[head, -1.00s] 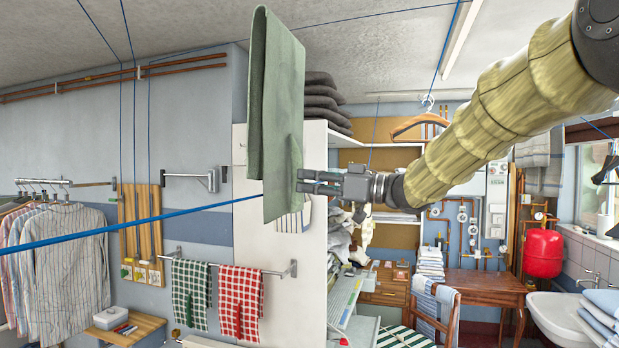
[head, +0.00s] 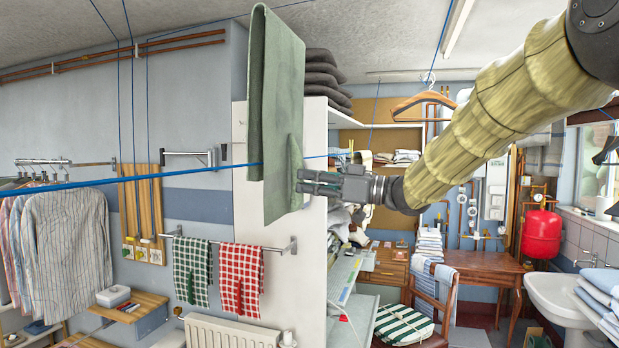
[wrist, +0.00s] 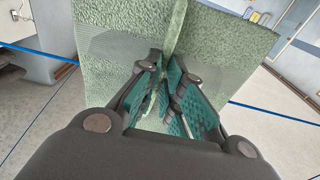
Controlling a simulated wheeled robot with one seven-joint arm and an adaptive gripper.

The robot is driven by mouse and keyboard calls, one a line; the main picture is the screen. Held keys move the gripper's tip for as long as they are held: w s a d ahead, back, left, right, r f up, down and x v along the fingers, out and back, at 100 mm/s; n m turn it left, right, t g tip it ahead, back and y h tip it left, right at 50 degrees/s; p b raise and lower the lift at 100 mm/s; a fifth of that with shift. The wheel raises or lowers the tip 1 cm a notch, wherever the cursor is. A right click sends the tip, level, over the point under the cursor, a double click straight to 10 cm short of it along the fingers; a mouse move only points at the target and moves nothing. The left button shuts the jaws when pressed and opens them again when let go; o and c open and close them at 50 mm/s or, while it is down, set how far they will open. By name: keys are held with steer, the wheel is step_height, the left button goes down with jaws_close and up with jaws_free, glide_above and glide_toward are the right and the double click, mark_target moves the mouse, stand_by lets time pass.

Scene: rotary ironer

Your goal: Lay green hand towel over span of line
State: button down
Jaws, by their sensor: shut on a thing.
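The green hand towel (head: 275,95) hangs as a long folded strip in the middle of the head view. My gripper (head: 303,183) is at the towel's right edge, in its lower half, shut on a pinched fold. In the wrist view the fingers (wrist: 167,78) close on a ridge of the towel (wrist: 115,45), which spreads to both sides. The blue line (head: 150,180) crosses the head view at the height of the towel's lower half and shows on both sides of it. Part of the line is hidden at the towel; whether they touch, I cannot tell.
A white shelf side panel (head: 315,235) stands behind the towel. A wall rail holds green and red checked cloths (head: 240,280). Striped shirts (head: 70,245) hang at left. A wooden hanger (head: 424,103) hangs at back right. Thin blue cords rise to the ceiling.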

step_height(320, 180, down, 30)
steer(key=b, duration=1.1)
steer(key=shift+r+b, duration=0.25)
steer(key=shift+b, duration=0.1)
stand_by(1.8)
steer(key=shift+f, duration=0.45)
stand_by(0.5)
steer(key=c, duration=1.5)
jaws_free()
